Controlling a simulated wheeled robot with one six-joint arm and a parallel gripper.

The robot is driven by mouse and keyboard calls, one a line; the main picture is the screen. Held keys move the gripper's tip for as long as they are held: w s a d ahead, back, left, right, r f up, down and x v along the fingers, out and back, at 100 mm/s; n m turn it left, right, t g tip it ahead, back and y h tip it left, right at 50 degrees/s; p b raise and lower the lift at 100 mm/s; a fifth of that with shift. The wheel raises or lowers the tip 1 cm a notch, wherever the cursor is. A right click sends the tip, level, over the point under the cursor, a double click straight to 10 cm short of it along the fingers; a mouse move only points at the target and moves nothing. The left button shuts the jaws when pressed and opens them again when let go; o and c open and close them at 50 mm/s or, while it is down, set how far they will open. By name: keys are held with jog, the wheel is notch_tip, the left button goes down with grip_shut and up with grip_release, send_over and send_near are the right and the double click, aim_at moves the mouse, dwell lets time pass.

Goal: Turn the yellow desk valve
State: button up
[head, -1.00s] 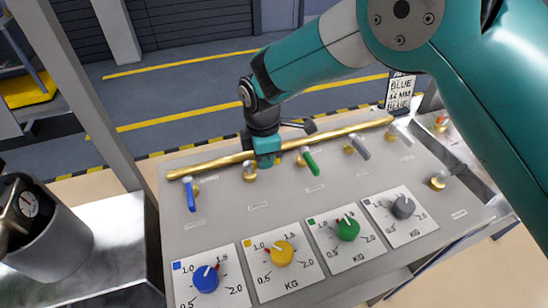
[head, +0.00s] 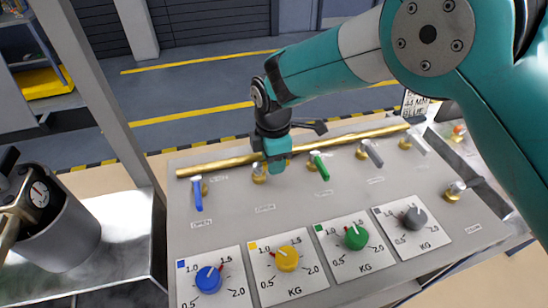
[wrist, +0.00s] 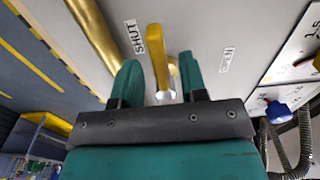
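The yellow valve's lever (wrist: 156,56) stands between my gripper's two teal fingers in the wrist view. My gripper (wrist: 160,76) is open around it, with narrow gaps showing beside the lever. The lever's free end lies close to the SHUT label (wrist: 135,37); the OPEN label (wrist: 227,60) is farther right. In the head view my gripper (head: 272,160) is over the second valve from the left, whose brass base (head: 259,174) shows below it. The yellow lever is hidden there behind the gripper.
A blue lever (head: 197,194) is left of my gripper and a green lever (head: 319,166) is close on its right. A brass pipe (head: 222,164) runs along the panel's back. Coloured dials, including a yellow knob (head: 287,259), line the front. A grey container (head: 62,236) stands at left.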

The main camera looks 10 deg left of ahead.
jog(key=shift+r, duration=0.1)
notch_tip(320, 180, up, 17)
jog(key=b, duration=0.3)
jog(key=shift+r, duration=0.1)
